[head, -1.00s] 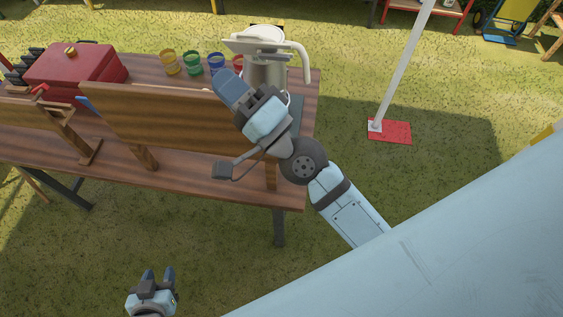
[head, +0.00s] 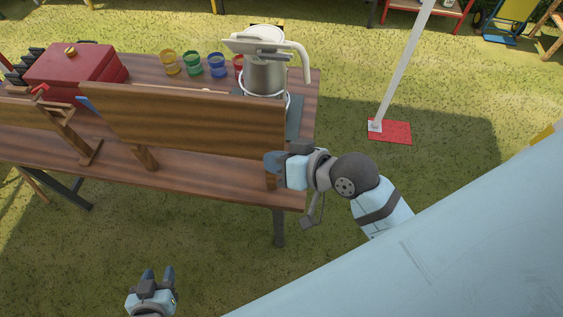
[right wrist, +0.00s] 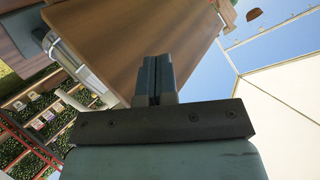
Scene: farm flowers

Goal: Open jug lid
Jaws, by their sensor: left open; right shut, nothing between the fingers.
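The jug (head: 265,76) has a metal body, a cream top and a cream handle on its right. It stands upright on a grey base at the far right end of the wooden table. Its lid (head: 262,39) is at the top; I cannot tell clearly how far it is raised. In the right wrist view the jug (right wrist: 82,68) lies sideways at the left, partly behind a board. My right gripper (head: 271,163) is shut and empty, below the jug and apart from it. It also shows in the right wrist view (right wrist: 155,78). My left gripper (head: 158,272) is open and empty, low over the grass.
A wooden board (head: 185,120) stands on the table (head: 210,175) between my right gripper and the jug. Several paint jars (head: 193,64) and a red box (head: 75,72) are to the left. A white pole (head: 402,66) on a red foot stands right of the table, on open grass.

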